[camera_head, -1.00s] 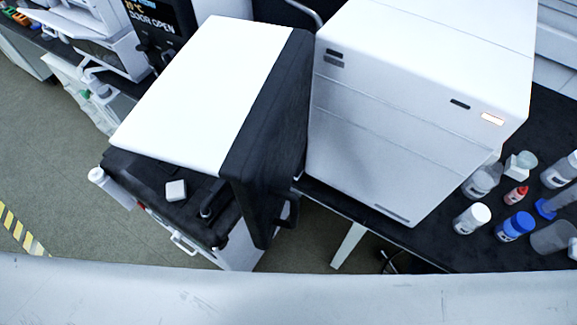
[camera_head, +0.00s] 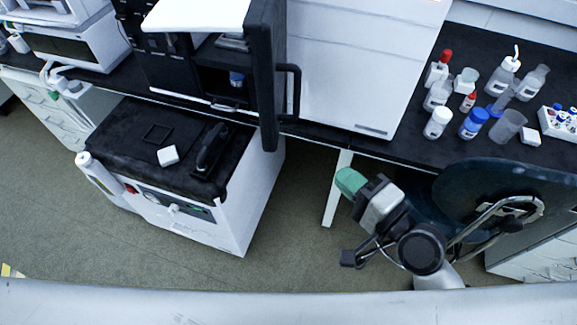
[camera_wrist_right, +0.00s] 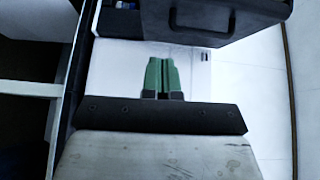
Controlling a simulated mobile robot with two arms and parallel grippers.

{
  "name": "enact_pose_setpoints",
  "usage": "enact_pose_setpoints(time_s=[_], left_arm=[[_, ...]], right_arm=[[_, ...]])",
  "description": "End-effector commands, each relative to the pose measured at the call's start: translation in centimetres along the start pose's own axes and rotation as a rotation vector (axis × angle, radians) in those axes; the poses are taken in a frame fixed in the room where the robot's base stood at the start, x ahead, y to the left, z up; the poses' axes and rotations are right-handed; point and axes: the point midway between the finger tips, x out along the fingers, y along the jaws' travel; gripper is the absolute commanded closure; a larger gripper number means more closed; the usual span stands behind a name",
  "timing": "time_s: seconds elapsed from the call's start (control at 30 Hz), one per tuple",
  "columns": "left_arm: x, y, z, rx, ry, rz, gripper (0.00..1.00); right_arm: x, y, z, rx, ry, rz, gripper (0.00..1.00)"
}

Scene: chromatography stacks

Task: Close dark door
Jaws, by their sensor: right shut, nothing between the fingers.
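The dark door (camera_head: 264,80) of the chromatography stack stands open, seen nearly edge-on in the head view. Its dark bar handle (camera_head: 295,92) is on its right side. The open compartment (camera_head: 212,75) left of it shows a small blue item inside. My right gripper (camera_head: 350,183), with green fingers, is below and right of the door, apart from it. In the right wrist view the green fingers (camera_wrist_right: 161,75) are together and empty, below a dark box-like part that I cannot identify surely. My left gripper is not in view.
A white instrument (camera_head: 365,60) stands right of the door. Several bottles, including a blue-capped one (camera_head: 473,123), stand on the dark bench at right. A white cart (camera_head: 245,200) with a black top is below left. A dark chair (camera_head: 500,195) is beside my right arm.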

Motion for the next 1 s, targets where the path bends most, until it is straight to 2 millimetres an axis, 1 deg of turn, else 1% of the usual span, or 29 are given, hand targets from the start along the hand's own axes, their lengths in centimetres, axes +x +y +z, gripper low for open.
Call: enact_pose_setpoints(time_s=[0.03,0.13,0.27,0.4,0.63,0.7,0.8,1.0], left_arm=[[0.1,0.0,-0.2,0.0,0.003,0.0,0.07],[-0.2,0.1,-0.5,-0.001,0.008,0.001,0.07],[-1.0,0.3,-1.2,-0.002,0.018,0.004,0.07],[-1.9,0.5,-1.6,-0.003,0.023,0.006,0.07],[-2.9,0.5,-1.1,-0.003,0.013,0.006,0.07],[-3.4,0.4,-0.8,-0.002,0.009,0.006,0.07],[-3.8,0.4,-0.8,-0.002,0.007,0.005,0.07],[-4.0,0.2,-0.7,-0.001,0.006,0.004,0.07]], right_arm=[[-0.1,-0.7,0.3,0.009,-0.009,-0.016,1.0],[0.4,-1.3,0.4,0.017,-0.014,-0.026,1.0],[2.3,-1.5,0.4,0.017,-0.013,-0.027,1.0],[5.3,-1.7,0.5,0.018,-0.013,-0.028,1.0],[10.1,-1.6,0.5,0.015,-0.013,-0.025,1.0],[10.8,-1.6,1.5,0.018,-0.013,-0.023,1.0],[11.7,-1.5,2.4,0.016,-0.013,-0.022,1.0],[12.6,-1.4,3.3,0.013,-0.012,-0.022,1.0]])
